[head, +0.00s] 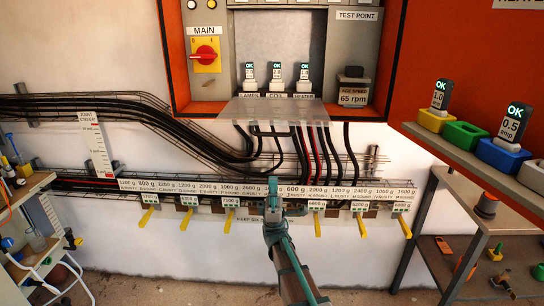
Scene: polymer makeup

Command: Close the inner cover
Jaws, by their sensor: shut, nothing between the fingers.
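The inner cover appears to be the translucent pale panel (268,113). It lies folded down and outward at the lower edge of the red electrical cabinet (178,60), below the LAMPS, COIL and HEATER labels. The cabinet opening above it is exposed, with three modules marked OK (277,76) inside. My gripper (272,182) is shut and empty. It points up in front of the labelled weight rail, below the panel and apart from it in the picture. How far it stands from the wall is hard to tell.
Black and red cables (300,150) hang below the cabinet. A weight rail (180,187) with several yellow handles runs along the wall. A red shelf (480,160) with coloured blocks juts out at right, above a side table (500,215). A cart (40,235) stands at left.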

